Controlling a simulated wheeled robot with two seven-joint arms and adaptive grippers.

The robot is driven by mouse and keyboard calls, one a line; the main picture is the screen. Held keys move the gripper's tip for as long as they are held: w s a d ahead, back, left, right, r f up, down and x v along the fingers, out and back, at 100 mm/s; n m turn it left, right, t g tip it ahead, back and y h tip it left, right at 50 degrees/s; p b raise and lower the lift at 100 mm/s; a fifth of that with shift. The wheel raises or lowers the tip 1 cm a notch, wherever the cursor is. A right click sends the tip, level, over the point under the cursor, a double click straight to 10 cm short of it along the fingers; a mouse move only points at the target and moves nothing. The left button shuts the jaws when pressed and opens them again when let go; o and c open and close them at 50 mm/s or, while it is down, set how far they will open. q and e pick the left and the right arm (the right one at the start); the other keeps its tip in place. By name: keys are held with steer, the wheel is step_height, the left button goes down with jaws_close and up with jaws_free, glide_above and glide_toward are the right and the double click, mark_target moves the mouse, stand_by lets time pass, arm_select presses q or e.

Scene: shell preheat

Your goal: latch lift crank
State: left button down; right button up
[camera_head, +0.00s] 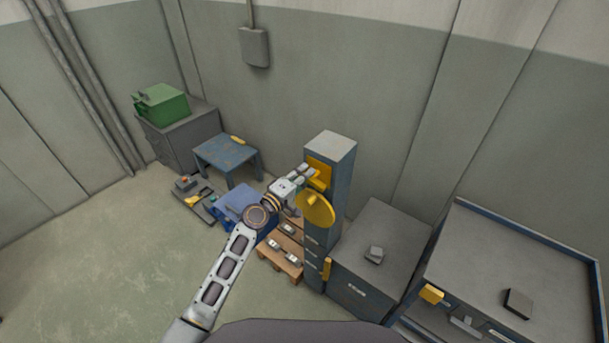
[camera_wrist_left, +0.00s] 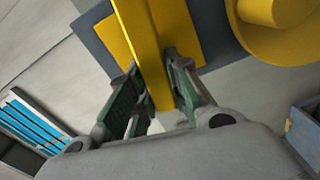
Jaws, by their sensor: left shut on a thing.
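A tall blue-grey column (camera_head: 339,180) stands near the wall. A yellow latch lever (camera_head: 319,178) sits on its upper face, and a round yellow crank wheel (camera_head: 315,208) sits just below. My left gripper (camera_head: 303,173) is at the latch lever. In the left wrist view the gripper (camera_wrist_left: 157,98) has its two fingers on either side of the yellow lever bar (camera_wrist_left: 143,45), shut on it. The yellow wheel (camera_wrist_left: 285,25) is at the upper right there, apart from the fingers. My right gripper is not in view.
A grey cabinet (camera_head: 385,235) stands right of the column, with a larger bench (camera_head: 500,255) beyond it. A wooden pallet (camera_head: 291,268) with metal parts lies left of the column's foot. A blue table (camera_head: 222,152) and a green machine (camera_head: 163,105) stand at back left. Floor at left is clear.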

arm_select(q)
steer(key=shift+a+f+n, duration=0.1)
steer(key=shift+f+n, duration=0.15)
steer(key=shift+n, duration=0.85)
steer(key=c, duration=1.3)
jaws_free()
steer(key=shift+v, duration=5.95)
